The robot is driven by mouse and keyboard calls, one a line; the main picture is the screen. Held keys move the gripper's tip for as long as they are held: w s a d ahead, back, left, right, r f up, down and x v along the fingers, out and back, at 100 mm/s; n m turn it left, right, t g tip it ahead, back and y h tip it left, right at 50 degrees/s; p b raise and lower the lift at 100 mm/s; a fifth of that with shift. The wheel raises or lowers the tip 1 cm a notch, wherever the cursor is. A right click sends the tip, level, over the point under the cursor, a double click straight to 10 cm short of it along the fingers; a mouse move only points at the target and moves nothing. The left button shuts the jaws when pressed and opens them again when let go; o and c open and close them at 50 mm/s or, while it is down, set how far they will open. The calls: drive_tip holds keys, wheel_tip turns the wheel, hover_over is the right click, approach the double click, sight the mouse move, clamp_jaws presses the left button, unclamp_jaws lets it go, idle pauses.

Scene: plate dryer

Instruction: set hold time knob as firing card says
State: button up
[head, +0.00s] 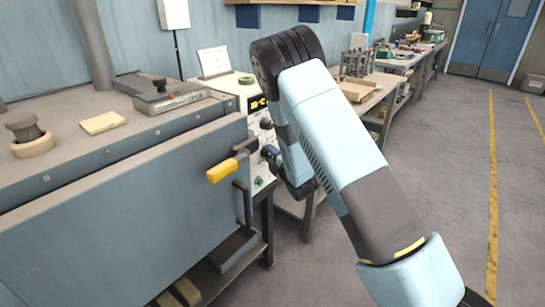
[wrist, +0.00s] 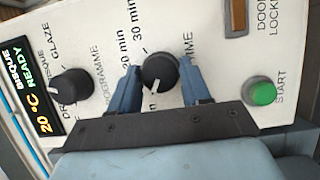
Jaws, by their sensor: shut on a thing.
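In the wrist view, the black hold time knob (wrist: 160,72) sits on the cream control panel, between the two blue fingers of my gripper (wrist: 160,66). The fingers are shut on its sides. Its white pointer mark faces the bottom of the picture. The labels "20 min" and "30 min" show to its upper left; any label lower down is hidden by the left finger. In the head view, a white card (head: 214,61) stands at the back of the control box; its writing is too small to read.
The wrist view shows the programme knob (wrist: 70,86) left, a display (wrist: 28,88) reading "20 °C BISQUE READY", a green START button (wrist: 262,92) right and a door lamp (wrist: 236,16) above. In the head view, a yellow-handled lever (head: 222,170) juts out near my arm.

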drive_tip(key=shift+f, duration=0.1)
drive_tip(key=shift+m, duration=0.3)
drive_tip(key=shift+d+r+m+g+y, duration=0.15)
drive_tip(key=shift+m+g, duration=0.9)
drive_tip(key=shift+m, duration=0.85)
drive_tip(key=shift+a+m+g+y, duration=0.1)
drive_tip(key=shift+m+g+y, duration=0.1)
drive_tip(key=shift+m+g, duration=1.3)
drive_tip(key=shift+d+r+m+g+y, duration=0.15)
drive_tip(key=shift+m+g, duration=0.5)
drive_tip(key=shift+m, duration=1.65)
drive_tip(key=shift+a+f, duration=0.1)
drive_tip(key=shift+a, duration=0.05)
drive_tip(key=o, duration=1)
drive_tip(key=shift+w, duration=0.15)
